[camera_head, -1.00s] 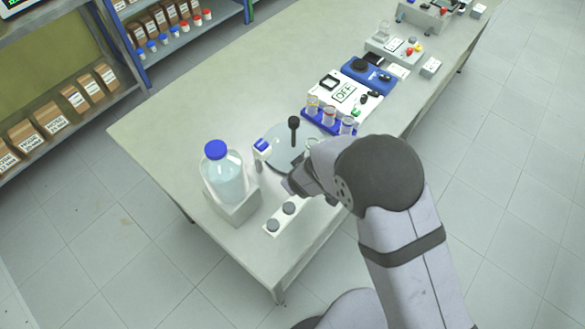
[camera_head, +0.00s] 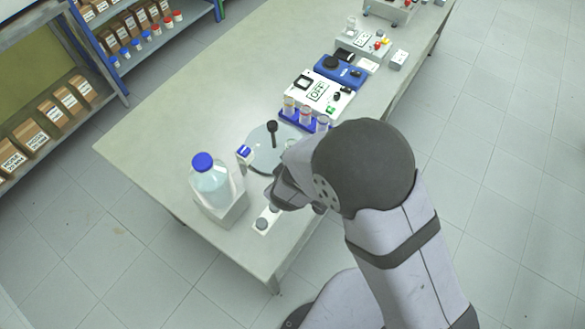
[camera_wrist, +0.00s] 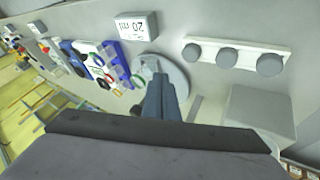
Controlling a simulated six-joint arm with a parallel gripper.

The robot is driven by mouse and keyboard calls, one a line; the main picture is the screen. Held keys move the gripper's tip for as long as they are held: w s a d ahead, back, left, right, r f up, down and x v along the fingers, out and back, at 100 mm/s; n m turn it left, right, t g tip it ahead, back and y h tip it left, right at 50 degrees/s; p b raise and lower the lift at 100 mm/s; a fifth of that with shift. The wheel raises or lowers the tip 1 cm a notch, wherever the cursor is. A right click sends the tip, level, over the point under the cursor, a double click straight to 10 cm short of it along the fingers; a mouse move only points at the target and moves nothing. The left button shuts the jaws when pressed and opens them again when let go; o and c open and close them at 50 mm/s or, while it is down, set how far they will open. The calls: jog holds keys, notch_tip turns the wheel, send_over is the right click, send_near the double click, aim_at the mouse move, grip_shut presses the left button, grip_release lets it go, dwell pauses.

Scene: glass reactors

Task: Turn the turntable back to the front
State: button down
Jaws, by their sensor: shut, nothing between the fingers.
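The turntable is a pale grey disc (camera_head: 262,158) on the bench, with an upright black-knobbed handle (camera_head: 272,128) on its far side. My arm hides its near right part. In the wrist view the disc (camera_wrist: 178,75) lies beyond my fingers, which cover part of it. My gripper (camera_head: 276,194) is shut and empty, on the near side of the disc and above the bench. In the wrist view my fingers (camera_wrist: 160,90) are together and point toward the disc. I cannot tell whether they touch anything.
A blue-capped bottle (camera_head: 211,186) stands in a grey holder at left. A white strip with grey knobs (camera_wrist: 235,53) lies near my gripper. A small labelled block (camera_wrist: 136,25) is beside the disc. A tube rack (camera_head: 303,118) and blue device (camera_head: 341,72) stand beyond. The bench's left part is clear.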

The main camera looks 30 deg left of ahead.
jog(key=p+v, duration=0.3)
jog(key=v, duration=0.6)
jog(key=shift+d, duration=0.3)
jog(key=shift+r, duration=0.1)
jog(key=w+d+m+g+b, duration=0.2)
jog(key=w+d+m+b, duration=0.15)
jog(key=d, duration=0.45)
jog(key=w+d+m+g+b, duration=0.1)
jog(key=w+d+m+b, duration=0.1)
jog(key=w+d+m, duration=0.35)
jog(key=s+d+m+g+h+b, duration=0.1)
jog(key=s+d+m+h+b, duration=0.1)
jog(key=d, duration=0.9)
jog(key=s+d+m+g+h+b, duration=0.2)
jog(key=s+d+m, duration=0.2)
jog(key=d, duration=0.8)
jog(key=shift+s+d+f+m, duration=0.3)
jog(key=shift+s+f, duration=0.15)
jog(key=shift+s, duration=0.45)
